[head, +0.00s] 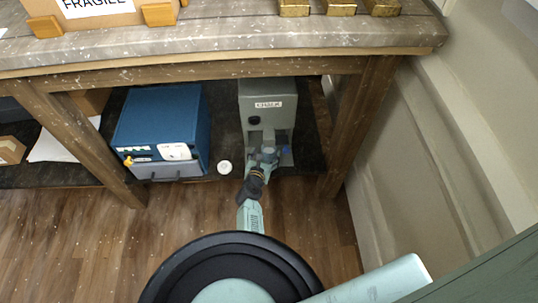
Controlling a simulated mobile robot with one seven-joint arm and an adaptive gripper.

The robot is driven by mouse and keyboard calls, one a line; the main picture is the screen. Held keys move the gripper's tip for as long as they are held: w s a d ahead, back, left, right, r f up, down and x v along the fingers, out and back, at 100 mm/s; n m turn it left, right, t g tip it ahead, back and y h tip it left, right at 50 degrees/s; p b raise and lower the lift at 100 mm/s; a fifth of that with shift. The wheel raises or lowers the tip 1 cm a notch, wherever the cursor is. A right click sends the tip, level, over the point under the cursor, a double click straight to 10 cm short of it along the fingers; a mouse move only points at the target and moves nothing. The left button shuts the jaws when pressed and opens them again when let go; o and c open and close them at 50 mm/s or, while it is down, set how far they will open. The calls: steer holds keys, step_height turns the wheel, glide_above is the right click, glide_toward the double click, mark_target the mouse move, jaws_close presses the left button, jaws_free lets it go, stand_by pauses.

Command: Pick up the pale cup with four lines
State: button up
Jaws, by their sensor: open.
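A small pale round thing (224,167), possibly the cup, sits at the front edge of the low shelf, between the blue box and the grey machine. It is too small in the head view to make out any lines on it. My gripper (264,152) is open in front of the grey machine (268,100), to the right of the pale thing and apart from it. My gripper's fingers blend with the grey machine behind them, and I see nothing clearly between them.
The blue box (160,120) stands close left of the pale thing. The wooden tabletop (220,35) overhangs the shelf. A table leg (358,125) stands right of the grey machine, another (75,130) left of the blue box. The wooden floor (90,245) in front is clear.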

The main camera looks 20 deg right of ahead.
mark_target(267, 155)
steer(key=x, duration=0.1)
steer(key=b+x, duration=0.2)
steer(key=x, duration=0.1)
steer(key=shift+s+d+f, duration=0.2)
steer(key=shift+d, duration=0.1)
steer(key=shift+w+d+b, duration=0.15)
steer(key=shift+w+b, duration=0.2)
steer(key=shift+c, duration=0.6)
steer(key=c, duration=1.3)
steer(key=shift+r, duration=0.1)
